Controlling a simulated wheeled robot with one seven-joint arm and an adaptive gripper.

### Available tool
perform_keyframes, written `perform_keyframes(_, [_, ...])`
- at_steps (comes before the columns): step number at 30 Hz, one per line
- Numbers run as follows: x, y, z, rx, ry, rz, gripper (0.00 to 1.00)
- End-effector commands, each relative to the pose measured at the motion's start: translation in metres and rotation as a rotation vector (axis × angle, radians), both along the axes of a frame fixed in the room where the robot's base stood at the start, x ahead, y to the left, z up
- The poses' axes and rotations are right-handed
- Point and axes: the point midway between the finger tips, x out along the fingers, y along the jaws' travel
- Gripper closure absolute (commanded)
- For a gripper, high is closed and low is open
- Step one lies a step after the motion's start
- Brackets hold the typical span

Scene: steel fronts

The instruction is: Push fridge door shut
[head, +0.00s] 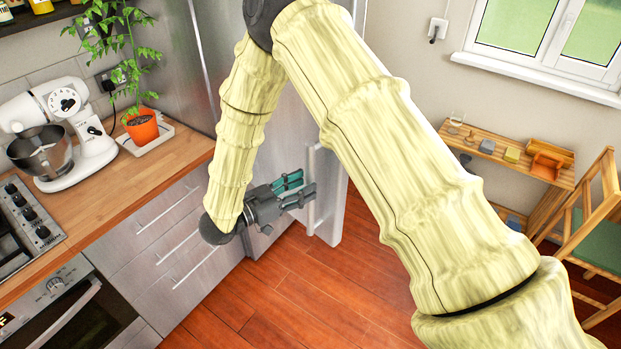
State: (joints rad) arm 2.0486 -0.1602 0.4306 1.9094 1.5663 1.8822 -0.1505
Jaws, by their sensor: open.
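The steel fridge door (334,214) shows beyond my arm, with its vertical handle (313,180) near its edge. The door appears to stand ajar, but my arm hides much of it and of the fridge body (198,62). My gripper (303,187) is open, with green pads on its fingers. In the picture its fingertips are right beside the handle; I cannot tell whether they touch it.
A wooden counter (185,158) with a stand mixer (70,125) and a potted plant (142,127) is at the left, above drawers (160,240). A shelf (530,190) and chair (590,240) stand at the right. Some wooden floor (300,300) is clear.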

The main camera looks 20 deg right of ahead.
Motion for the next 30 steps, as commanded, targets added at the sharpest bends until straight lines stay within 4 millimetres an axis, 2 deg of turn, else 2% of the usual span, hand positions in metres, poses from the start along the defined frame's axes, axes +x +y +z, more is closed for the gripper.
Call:
perform_keyframes(3, [0.003,-0.012,0.002,0.000,0.001,-0.002,0.57])
perform_keyframes(10, [0.008,-0.026,0.001,-0.001,0.001,-0.001,0.57])
perform_keyframes(23, [0.009,-0.030,0.000,-0.001,0.001,0.000,0.57])
perform_keyframes(30, [0.009,-0.030,0.000,-0.001,0.001,0.000,1.00])
